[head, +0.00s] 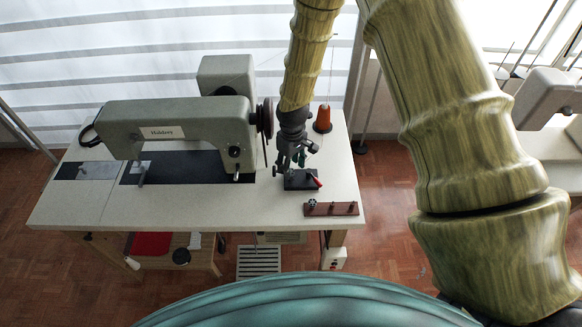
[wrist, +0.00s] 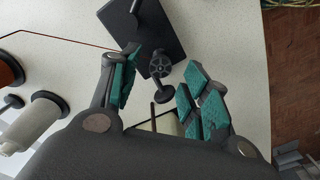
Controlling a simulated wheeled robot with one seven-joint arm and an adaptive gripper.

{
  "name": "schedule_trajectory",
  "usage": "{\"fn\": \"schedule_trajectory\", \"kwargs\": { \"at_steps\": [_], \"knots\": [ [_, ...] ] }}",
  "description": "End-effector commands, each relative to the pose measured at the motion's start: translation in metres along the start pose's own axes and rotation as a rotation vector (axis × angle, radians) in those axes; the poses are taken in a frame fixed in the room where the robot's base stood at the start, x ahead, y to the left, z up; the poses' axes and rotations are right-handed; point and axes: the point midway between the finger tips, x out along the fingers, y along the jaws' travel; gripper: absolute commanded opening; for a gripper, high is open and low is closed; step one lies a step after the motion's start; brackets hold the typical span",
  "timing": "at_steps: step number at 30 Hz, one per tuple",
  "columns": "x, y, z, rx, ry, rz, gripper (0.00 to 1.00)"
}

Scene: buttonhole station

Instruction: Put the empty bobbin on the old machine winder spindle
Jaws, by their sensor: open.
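The winder (head: 300,180), a dark base with a red-tipped lever, sits at the right of the sewing table; its dark plate (wrist: 150,30) shows at the top of the wrist view. My gripper (head: 288,168) is low over the winder, pointing down. In the wrist view its teal-padded fingers are spread on either side of a dark spoked disc (wrist: 160,64). The disc looks like a bobbin flange, apart from both pads. I cannot tell whether it sits on the spindle, which is not clearly visible. A second dark disc shows just below it.
The old grey sewing machine (head: 175,125) stands left of the winder. A brown peg rack (head: 343,209) lies in front, with a small grey round piece (head: 312,203) at its left end. An orange thread cone (head: 322,121) stands behind.

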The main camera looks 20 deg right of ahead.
Motion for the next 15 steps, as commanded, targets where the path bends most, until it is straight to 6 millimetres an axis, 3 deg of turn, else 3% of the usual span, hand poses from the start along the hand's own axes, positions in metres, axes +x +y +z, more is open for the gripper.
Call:
{"fn": "schedule_trajectory", "kwargs": {
  "at_steps": [15],
  "knots": [
    [-0.080, 0.000, 0.000, 0.000, 0.001, 0.000, 0.47]
  ]
}}
